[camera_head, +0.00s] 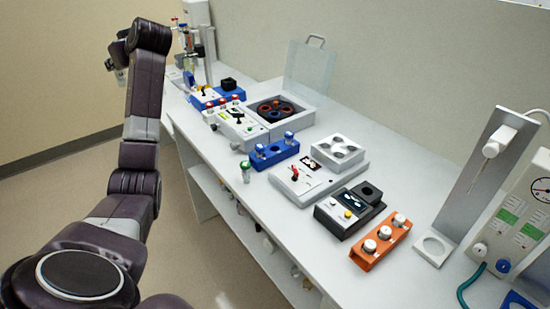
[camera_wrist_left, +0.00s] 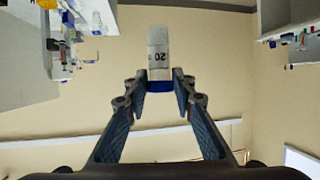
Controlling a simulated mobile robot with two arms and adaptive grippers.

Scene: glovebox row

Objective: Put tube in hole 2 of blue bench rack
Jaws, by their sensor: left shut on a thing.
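My left gripper (camera_head: 116,54) is raised at the upper left in the head view, far from the blue rack and partly hidden by my own wrist. In the left wrist view my left gripper (camera_wrist_left: 160,84) is shut on a tube (camera_wrist_left: 158,52). The tube is pale with "20" on its side, and its blue end is between the fingertips. A blue rack (camera_head: 266,161) stands mid-bench near the front edge, with tubes in it at the right and toward the left. Its hole numbers are too small to read. My right gripper is not in view.
A green-capped tube (camera_head: 246,172) shows at the bench's front edge. A grey centrifuge (camera_head: 299,119) with a raised clear lid (camera_head: 310,66) stands behind the blue rack. A white device (camera_head: 306,190), a black block (camera_head: 342,213) and an orange rack (camera_head: 366,256) are to the right.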

